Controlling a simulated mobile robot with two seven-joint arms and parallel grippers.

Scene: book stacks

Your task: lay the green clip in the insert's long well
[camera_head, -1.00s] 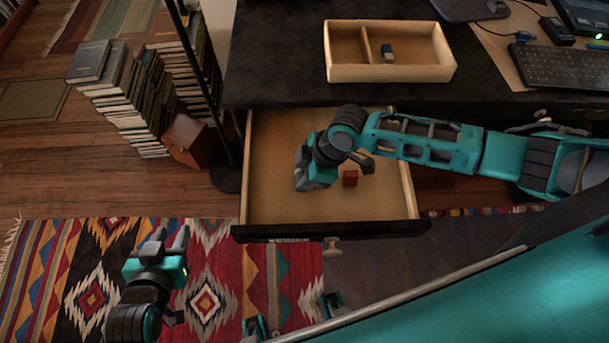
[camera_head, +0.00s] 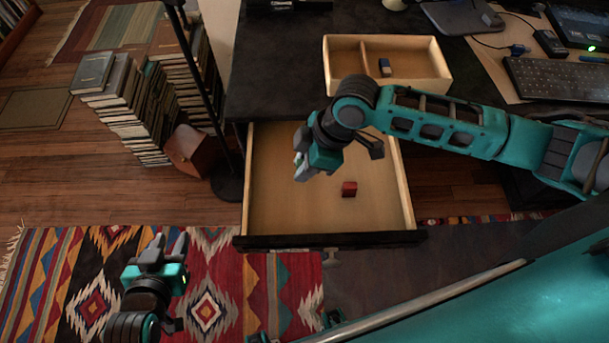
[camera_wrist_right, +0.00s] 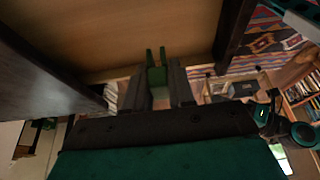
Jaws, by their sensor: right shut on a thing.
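The green clip (camera_wrist_right: 157,74) shows between the fingers of my right gripper (camera_wrist_right: 158,84) in the right wrist view, with its two prongs past the fingertips. In the head view my right gripper (camera_head: 301,166) is over the open drawer, and the clip is mostly hidden there. The insert (camera_head: 335,85) is a pale wooden tray on the desk, beyond my right gripper. A divider splits it into a narrower left well and a longer right well. My left gripper (camera_head: 170,246) is open and empty above the patterned rug.
A small blue and white block (camera_head: 385,67) lies in the insert's right well. A red block (camera_head: 349,189) lies in the open drawer (camera_head: 290,215). A keyboard (camera_head: 555,80) is right of the insert. A dark pole (camera_head: 205,85) stands left of the desk.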

